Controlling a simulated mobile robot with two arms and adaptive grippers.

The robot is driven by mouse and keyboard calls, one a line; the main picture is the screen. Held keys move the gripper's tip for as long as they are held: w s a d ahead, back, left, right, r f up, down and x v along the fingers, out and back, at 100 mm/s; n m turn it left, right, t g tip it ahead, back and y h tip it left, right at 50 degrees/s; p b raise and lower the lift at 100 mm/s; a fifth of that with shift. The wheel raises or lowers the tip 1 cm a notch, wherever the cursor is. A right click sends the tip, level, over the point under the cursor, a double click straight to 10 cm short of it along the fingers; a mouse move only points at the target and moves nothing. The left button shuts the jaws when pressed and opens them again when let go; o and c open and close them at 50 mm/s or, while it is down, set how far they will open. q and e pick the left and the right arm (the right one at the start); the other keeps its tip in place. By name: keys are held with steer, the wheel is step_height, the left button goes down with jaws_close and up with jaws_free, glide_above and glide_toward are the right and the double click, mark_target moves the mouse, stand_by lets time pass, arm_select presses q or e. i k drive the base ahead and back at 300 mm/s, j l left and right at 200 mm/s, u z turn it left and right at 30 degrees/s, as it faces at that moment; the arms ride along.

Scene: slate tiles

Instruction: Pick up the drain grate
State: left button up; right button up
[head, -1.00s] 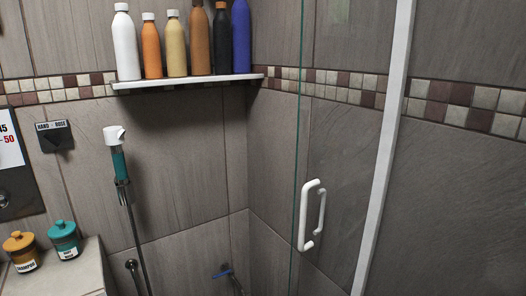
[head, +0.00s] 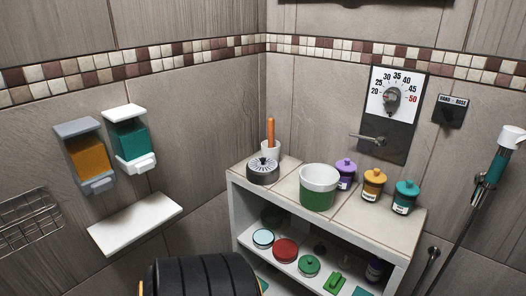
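A round dark grey piece with a light slotted top, which looks like the drain grate (head: 262,171), sits on the left end of the tiled shelf unit's top in the head view. It is just in front of a white cup holding an orange stick. A white and green tub stands to its right, apart from it. Neither of my grippers shows in the head view, so their state cannot be seen.
The shelf unit (head: 414,232) also bears a white and green tub (head: 319,188) and purple, orange and teal jars. Several lidded items fill its lower shelf. A white wall ledge (head: 135,222) and two dispensers are at left. A black ribbed form blocks the bottom edge.

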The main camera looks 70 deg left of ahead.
mark_target(262, 170)
steer(key=u, duration=2.25)
